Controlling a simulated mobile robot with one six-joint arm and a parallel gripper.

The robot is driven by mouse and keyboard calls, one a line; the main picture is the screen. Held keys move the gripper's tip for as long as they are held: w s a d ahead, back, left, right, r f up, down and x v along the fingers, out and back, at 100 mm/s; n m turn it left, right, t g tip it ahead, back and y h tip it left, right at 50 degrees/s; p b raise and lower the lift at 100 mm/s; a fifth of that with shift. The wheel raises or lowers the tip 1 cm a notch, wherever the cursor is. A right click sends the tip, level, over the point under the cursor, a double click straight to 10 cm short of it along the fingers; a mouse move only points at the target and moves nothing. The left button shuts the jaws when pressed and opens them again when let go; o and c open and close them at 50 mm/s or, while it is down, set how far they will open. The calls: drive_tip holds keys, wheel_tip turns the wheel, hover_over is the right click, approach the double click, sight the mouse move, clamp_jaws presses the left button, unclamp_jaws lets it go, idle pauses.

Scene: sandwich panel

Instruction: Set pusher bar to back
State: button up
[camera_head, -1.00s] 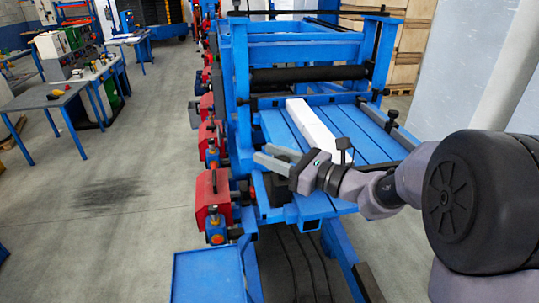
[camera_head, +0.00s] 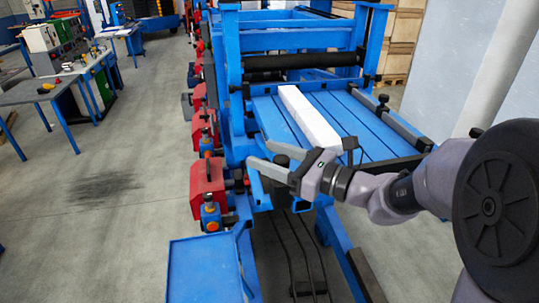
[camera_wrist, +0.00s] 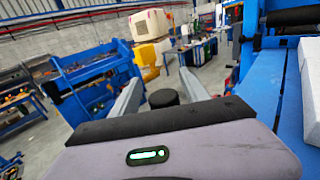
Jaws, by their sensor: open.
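A black round knob (camera_head: 282,161) stands at the near left corner of the blue slatted machine bed. My gripper (camera_head: 259,153) is open, and its two grey fingers lie either side of this knob, pointing left. The wrist view also shows the knob (camera_wrist: 163,98) between the fingers (camera_wrist: 142,92), with a gap visible on each side. I cannot tell whether the knob belongs to the pusher bar; what lies below it is hidden. A grey bar (camera_head: 386,117) with black knobs runs along the bed's right side. A long white block (camera_head: 308,115) lies on the bed.
The blue machine frame with a black roller (camera_head: 300,61) stands behind the bed. Red boxes (camera_head: 207,187) line its left side. A blue tray (camera_head: 204,270) sits at the lower left.

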drive_tip(key=v, duration=1.7)
drive_tip(key=shift+d+b, duration=0.15)
drive_tip(key=shift+b, duration=0.2)
drive_tip(key=shift+s+r, duration=0.1)
